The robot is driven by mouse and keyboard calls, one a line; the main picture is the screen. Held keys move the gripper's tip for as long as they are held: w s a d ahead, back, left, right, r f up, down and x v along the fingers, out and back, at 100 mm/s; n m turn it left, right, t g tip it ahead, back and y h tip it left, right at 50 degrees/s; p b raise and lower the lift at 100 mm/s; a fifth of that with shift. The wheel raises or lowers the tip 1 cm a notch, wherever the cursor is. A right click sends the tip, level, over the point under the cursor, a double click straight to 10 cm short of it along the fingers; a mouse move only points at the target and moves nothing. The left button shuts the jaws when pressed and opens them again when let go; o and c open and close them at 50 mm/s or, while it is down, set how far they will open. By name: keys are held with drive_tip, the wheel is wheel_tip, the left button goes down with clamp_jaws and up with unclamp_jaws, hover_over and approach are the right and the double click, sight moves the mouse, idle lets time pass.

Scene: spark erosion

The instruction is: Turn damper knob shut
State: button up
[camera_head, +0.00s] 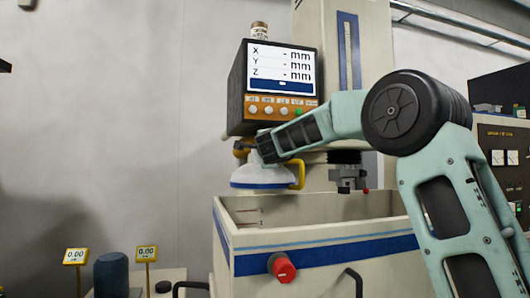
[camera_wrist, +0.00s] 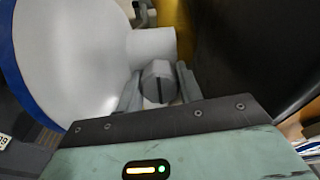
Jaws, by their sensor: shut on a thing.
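The damper knob (camera_wrist: 157,84) is a small round grey knob with a dark slot, in the wrist view at the end of a short white stub (camera_wrist: 152,45). The stub stands out from a white hood (camera_wrist: 75,50) with a blue rim. My gripper (camera_wrist: 159,86) has one finger on each side of the knob and is shut on it. The slot runs roughly up and down in the wrist view. In the head view the hood (camera_head: 259,172) hangs over the tank, and my wrist covers the knob.
The hood has a yellow handle (camera_head: 299,174) at its right. Above is a control panel (camera_head: 280,75) with a screen and buttons. Below is the open tank (camera_head: 330,255) with a red knob (camera_head: 283,268) on its front. A machine head (camera_head: 346,172) hangs to the right.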

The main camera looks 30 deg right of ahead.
drive_tip(key=shift+f, duration=0.1)
drive_tip(key=o, duration=1)
